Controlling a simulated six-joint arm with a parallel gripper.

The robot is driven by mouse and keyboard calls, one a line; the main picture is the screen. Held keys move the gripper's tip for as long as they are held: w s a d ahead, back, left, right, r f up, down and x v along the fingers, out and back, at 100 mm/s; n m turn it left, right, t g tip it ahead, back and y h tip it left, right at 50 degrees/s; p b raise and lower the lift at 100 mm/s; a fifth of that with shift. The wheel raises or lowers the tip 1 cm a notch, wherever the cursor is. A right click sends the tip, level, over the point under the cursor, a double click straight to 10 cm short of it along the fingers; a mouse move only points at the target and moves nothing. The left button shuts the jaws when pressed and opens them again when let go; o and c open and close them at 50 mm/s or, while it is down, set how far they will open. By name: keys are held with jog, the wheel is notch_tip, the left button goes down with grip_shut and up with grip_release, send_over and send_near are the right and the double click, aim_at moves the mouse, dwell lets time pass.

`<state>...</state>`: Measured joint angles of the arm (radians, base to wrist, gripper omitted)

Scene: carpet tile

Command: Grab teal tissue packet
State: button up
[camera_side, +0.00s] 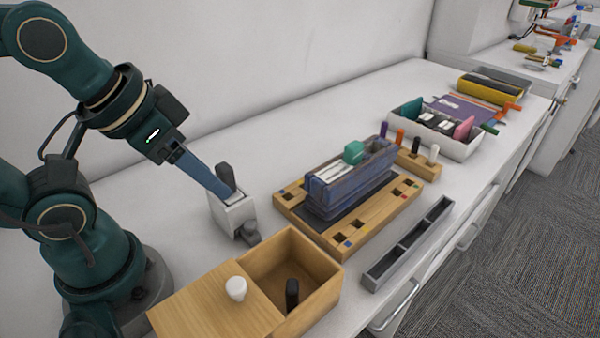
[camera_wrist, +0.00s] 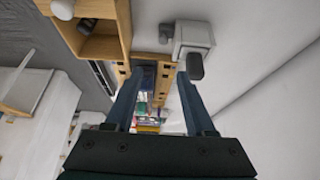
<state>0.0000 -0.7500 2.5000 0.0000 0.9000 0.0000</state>
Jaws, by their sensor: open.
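A flatter dark-teal item (camera_side: 411,109) stands at the left end of a white tray (camera_side: 462,150). I cannot tell for certain which of the two is the tissue packet. My gripper (camera_side: 232,192) is open and empty, well to the left of both, by a white box (camera_side: 232,215) with a dark lever. In the wrist view my gripper (camera_wrist: 163,74) has its fingers spread. I cannot make out the packet there.
The bin stands on a wooden slotted board (camera_side: 375,222). A wooden box (camera_side: 275,265) with a white-knobbed lid lies in front. A grey divided tray (camera_side: 408,245) runs along the table's front edge. Pegs stand in a wooden holder (camera_side: 418,164). The table along the wall is clear.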

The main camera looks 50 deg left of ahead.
jog(key=shift+o, duration=0.6)
